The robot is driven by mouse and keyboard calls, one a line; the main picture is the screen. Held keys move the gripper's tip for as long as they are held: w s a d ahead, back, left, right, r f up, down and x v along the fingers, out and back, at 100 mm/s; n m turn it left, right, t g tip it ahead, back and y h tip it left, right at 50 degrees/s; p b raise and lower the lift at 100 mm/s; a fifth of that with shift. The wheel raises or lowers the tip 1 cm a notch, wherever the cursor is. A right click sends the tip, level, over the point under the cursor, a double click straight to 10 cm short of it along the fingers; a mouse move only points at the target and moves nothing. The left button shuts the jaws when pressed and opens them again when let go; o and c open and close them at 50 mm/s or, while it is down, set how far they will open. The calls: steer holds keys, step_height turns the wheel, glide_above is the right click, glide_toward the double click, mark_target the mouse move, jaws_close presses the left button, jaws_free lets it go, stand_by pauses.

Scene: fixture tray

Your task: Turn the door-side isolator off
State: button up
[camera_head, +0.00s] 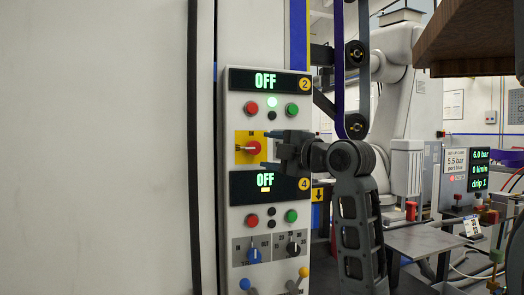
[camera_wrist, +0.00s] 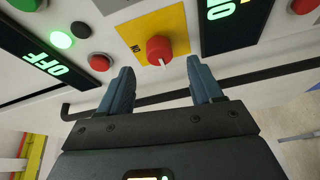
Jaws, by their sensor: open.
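A red rotary isolator knob (camera_head: 252,147) sits on a yellow plate (camera_head: 240,138) between the panel's two displays. A light mark on the knob points left in the head view. In the wrist view the knob (camera_wrist: 158,48) lies ahead of my gripper, its mark pointing down the picture; small lettering on the plate there is hard to read. My gripper (camera_wrist: 160,88) is open and empty, its two blue-grey fingers apart with the knob between and beyond their tips. In the head view my gripper (camera_head: 277,147) is just right of the knob, hiding the plate's right side.
The upper display (camera_head: 265,81) and lower display (camera_head: 262,182) both read OFF. Red and green buttons sit near each; a green lamp (camera_head: 272,102) is lit. Below are a blue selector (camera_head: 254,256), a black selector (camera_head: 293,249) and levers. A dark vertical bar (camera_head: 192,150) stands left.

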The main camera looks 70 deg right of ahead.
steer(key=shift+v, duration=1.25)
